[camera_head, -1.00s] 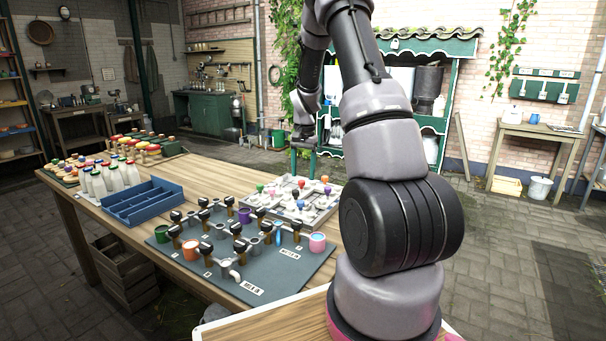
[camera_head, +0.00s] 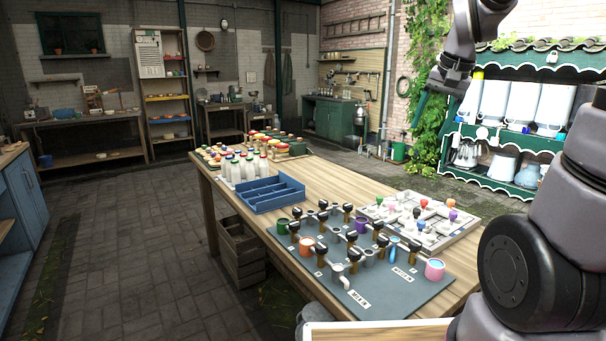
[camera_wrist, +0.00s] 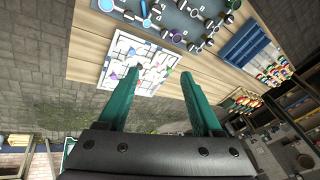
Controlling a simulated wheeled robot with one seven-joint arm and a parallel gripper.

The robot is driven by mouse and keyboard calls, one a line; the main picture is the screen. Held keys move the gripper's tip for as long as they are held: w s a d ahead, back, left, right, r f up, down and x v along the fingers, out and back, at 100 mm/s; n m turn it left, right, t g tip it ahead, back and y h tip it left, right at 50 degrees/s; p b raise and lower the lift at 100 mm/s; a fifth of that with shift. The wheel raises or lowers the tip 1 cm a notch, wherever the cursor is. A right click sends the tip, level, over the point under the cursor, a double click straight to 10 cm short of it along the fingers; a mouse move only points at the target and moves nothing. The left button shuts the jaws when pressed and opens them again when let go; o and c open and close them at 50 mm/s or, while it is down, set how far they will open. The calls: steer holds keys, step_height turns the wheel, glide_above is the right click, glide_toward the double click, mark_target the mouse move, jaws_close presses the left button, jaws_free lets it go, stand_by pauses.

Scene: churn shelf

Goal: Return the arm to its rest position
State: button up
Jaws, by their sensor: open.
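My gripper (camera_wrist: 160,92) shows in the wrist view with two green fingers spread wide apart and nothing between them. In the head view its green fingers (camera_head: 419,106) show at the upper right, high and to the right of the table, in front of the ivy. My arm rises along the right edge of the head view, its upper part cut off by the frame. The fingers touch nothing that I can see.
The wooden table (camera_head: 330,174) bears a blue divided tray (camera_head: 272,196), a grey mat (camera_head: 345,297) with several cups and dark-topped posts, a white maze board (camera_head: 459,240) and several bottles (camera_head: 250,168). A green shelf (camera_head: 497,186) stands behind my arm. Paved floor (camera_head: 130,270) is clear at left.

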steer(key=s+a+r+n+t, duration=0.1)
steer(key=s+a+r, duration=0.1)
steer(key=s, duration=0.5)
steer(key=s+a+r+n+t+y, duration=0.1)
steer(key=s+a+r+t, duration=0.1)
steer(key=s, duration=0.5)
steer(key=shift+s+a+r, duration=0.2)
steer(key=shift+s+a, duration=0.15)
steer(key=shift+a, duration=0.05)
